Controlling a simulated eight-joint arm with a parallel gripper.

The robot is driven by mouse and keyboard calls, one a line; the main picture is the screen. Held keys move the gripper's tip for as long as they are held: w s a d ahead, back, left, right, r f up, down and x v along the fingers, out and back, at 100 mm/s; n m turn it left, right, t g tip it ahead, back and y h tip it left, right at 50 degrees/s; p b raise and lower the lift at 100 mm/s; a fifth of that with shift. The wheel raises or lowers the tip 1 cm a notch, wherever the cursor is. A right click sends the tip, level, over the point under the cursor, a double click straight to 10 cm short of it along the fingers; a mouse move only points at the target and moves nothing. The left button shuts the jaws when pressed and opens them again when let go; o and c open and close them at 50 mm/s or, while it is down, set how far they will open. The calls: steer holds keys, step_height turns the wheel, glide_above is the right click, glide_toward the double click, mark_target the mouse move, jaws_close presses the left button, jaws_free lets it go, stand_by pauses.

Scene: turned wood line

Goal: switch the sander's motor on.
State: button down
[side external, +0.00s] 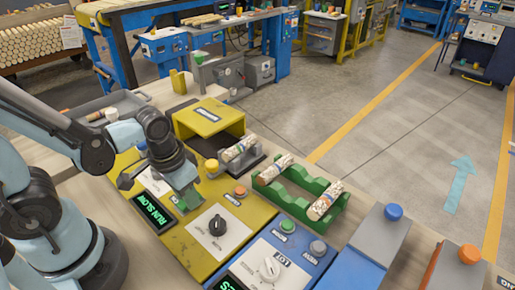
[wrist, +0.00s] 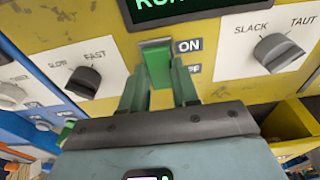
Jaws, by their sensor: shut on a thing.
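The sander's yellow panel (side external: 184,244) lies in the middle of the bench in the side view. In the wrist view its green motor switch (wrist: 156,58) stands beside the ON label (wrist: 189,46), with the OFF label (wrist: 194,69) partly hidden below. My gripper (wrist: 160,76) is shut on this switch, one finger on each side.
A SLOW–FAST knob (wrist: 84,82) and a SLACK–TAUT knob (wrist: 272,50) flank the switch. A yellow hood (side external: 208,118) stands behind the gripper. A green rack (side external: 291,208) holds patterned turned pieces at the right. A blue panel (side external: 285,250) adjoins in front.

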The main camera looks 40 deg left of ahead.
steer(key=shift+s+t, duration=0.15)
steer(key=shift+t, duration=0.45)
steer(key=c, duration=0.8)
jaws_free()
steer(key=shift+c, duration=0.2)
steer(key=shift+r, duration=0.15)
steer(key=v, duration=1.1)
steer(key=shift+r, duration=0.35)
steer(key=shift+s, duration=0.1)
